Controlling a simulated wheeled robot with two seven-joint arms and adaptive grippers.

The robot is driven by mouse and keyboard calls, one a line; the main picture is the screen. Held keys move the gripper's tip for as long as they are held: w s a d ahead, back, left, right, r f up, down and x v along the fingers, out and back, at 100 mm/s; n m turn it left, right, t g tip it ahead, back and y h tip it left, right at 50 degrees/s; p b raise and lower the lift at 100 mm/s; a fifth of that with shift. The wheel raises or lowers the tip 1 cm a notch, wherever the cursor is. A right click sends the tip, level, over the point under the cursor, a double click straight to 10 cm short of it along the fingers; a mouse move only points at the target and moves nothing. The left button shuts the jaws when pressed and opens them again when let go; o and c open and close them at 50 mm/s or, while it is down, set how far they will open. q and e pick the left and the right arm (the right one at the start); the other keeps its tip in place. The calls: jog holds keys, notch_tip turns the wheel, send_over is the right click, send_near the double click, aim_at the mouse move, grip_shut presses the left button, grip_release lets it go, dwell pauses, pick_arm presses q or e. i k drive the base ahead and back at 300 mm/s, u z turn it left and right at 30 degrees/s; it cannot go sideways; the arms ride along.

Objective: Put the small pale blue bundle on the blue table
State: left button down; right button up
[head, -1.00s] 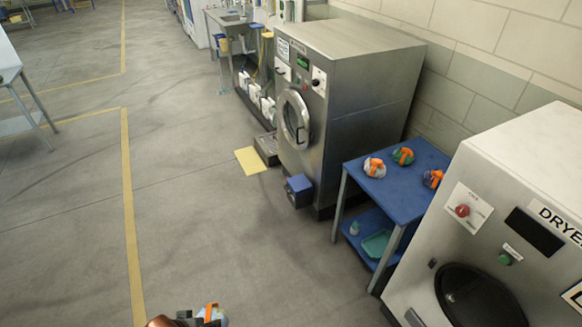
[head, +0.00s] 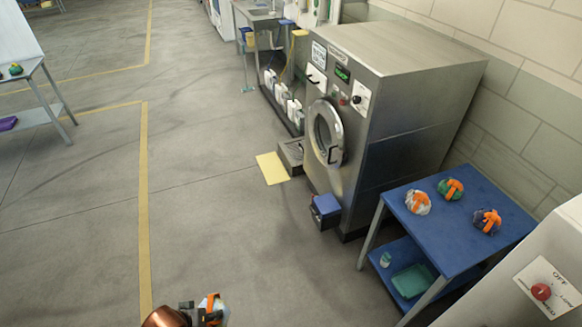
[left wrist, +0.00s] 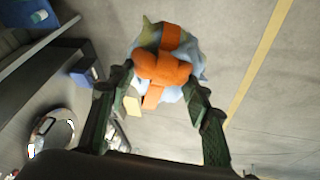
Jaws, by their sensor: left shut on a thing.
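The pale blue bundle (left wrist: 187,72) has orange straps across it. In the left wrist view my left gripper (left wrist: 165,85) is shut on it, one finger on each side, and it is held above the floor. In the head view the bundle (head: 216,306) shows at the bottom edge beside my left gripper (head: 194,312), partly cut off. The blue table (head: 470,233) stands at the right, beyond and to the right of the bundle. My right gripper is not in view.
A whitish bundle (head: 418,203), a green bundle (head: 450,189) and a dark bundle (head: 487,221), all with orange straps, lie on the table. A washer (head: 400,110) stands left of it, a dryer (head: 545,280) right. The floor ahead is open.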

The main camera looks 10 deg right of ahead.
aim_at(449, 242)
jog(key=i, duration=2.7)
jog(key=z, duration=4.2)
jog(key=i, duration=1.05)
